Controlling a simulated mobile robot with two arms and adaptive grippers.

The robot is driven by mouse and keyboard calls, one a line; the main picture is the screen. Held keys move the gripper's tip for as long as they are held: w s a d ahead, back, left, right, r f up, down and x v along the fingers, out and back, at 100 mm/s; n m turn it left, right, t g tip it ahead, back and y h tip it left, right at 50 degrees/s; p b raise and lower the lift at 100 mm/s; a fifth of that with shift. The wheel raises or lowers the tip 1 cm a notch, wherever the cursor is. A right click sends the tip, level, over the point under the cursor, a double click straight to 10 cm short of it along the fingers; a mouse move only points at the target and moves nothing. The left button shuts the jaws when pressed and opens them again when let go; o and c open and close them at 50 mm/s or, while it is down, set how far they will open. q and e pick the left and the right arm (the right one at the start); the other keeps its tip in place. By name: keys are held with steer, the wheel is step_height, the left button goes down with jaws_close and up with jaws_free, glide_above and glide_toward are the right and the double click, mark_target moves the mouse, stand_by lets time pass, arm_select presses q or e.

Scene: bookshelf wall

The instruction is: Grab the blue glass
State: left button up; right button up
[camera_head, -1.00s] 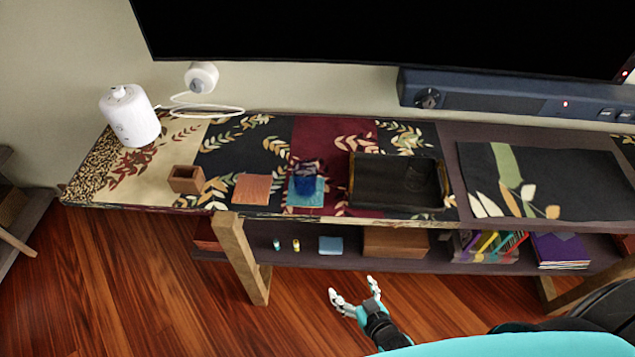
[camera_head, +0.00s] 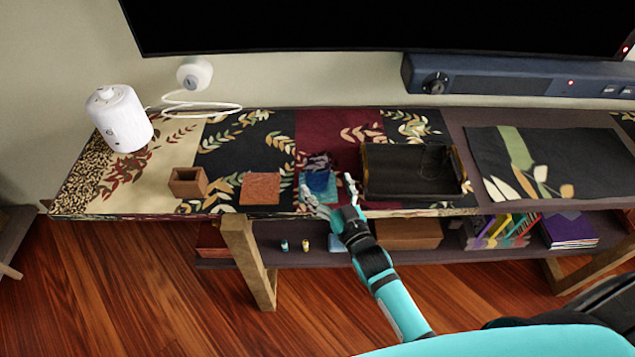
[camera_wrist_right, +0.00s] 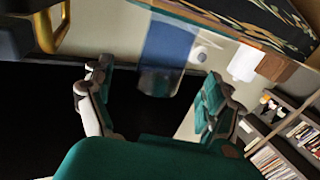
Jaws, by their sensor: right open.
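The blue glass (camera_wrist_right: 168,42) shows as a see-through blue shape in the right wrist view, ahead of and between the fingers. In the head view it is hard to make out above the turquoise coaster (camera_head: 320,187) near the shelf's front edge. My right gripper (camera_head: 328,184) is open at that edge, its fingers spread just in front of the coaster. In the right wrist view the gripper (camera_wrist_right: 158,78) has nothing clearly held between its fingers. My left gripper is in neither view.
A black tray (camera_head: 410,190) stands close to the right of the gripper. An orange-brown coaster (camera_head: 260,188) and a small wooden box (camera_head: 187,182) lie to the left. A white canister (camera_head: 120,120) stands at far left. A lower shelf with books (camera_head: 500,230) runs beneath.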

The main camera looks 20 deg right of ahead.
mark_target(322, 183)
steer(key=shift+w+a+f+b, duration=0.1)
steer(key=shift+w+f+b, duration=0.05)
steer(key=shift+w+b, duration=0.35)
steer(key=w, duration=0.1)
steer(key=w+b, duration=0.2)
steer(key=shift+w+a+f, duration=0.15)
steer(key=shift+w+a, duration=0.2)
steer(key=shift+w, duration=0.45)
steer(key=shift+r, duration=0.2)
steer(key=c, duration=1.4)
